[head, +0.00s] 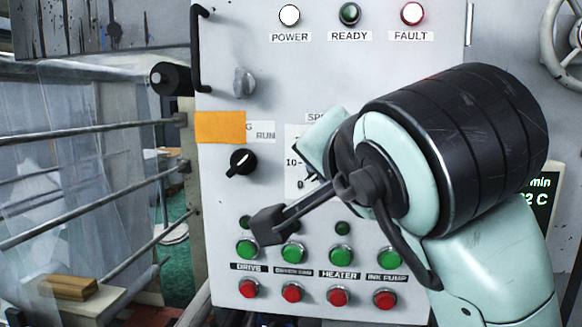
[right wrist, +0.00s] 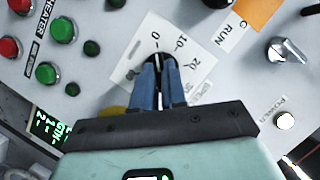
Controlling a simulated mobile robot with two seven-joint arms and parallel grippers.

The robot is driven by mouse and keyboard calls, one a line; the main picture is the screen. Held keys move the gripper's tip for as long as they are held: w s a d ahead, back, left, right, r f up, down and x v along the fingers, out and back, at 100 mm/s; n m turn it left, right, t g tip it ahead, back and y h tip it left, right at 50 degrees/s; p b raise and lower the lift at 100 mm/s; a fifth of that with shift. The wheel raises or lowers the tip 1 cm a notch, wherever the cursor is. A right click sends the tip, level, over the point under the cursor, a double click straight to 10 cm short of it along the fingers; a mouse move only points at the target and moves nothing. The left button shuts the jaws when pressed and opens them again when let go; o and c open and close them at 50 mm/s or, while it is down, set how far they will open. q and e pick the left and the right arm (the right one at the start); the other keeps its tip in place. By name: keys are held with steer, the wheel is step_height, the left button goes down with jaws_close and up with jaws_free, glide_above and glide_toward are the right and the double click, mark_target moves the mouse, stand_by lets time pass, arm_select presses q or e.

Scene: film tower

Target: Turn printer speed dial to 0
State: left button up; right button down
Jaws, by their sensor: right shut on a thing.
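The speed dial (right wrist: 158,61) is a black knob on a white scale plate (right wrist: 128,72), seen in the right wrist view. The scale marks 0, 10 and 20 show around its top and right side there. My right gripper (right wrist: 158,72) is shut on the dial, with one blue-grey finger on each side. The visible part of the knob points up, roughly toward the 0 mark; its exact setting is partly hidden between the fingers. In the head view my right arm covers the dial, and only the left part of the scale plate (head: 292,180) shows. My left gripper is not in view.
The grey panel carries a black selector knob (head: 241,162), a grey knob (head: 243,82) and an orange tag (head: 220,127). Green buttons (head: 293,252) and red buttons (head: 292,293) sit below the dial. A black handle (head: 197,50) and metal rails (head: 80,134) are at left.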

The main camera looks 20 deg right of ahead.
stand_by(0.5)
steer(key=c, duration=1.2)
jaws_free()
steer(key=shift+s, duration=0.1)
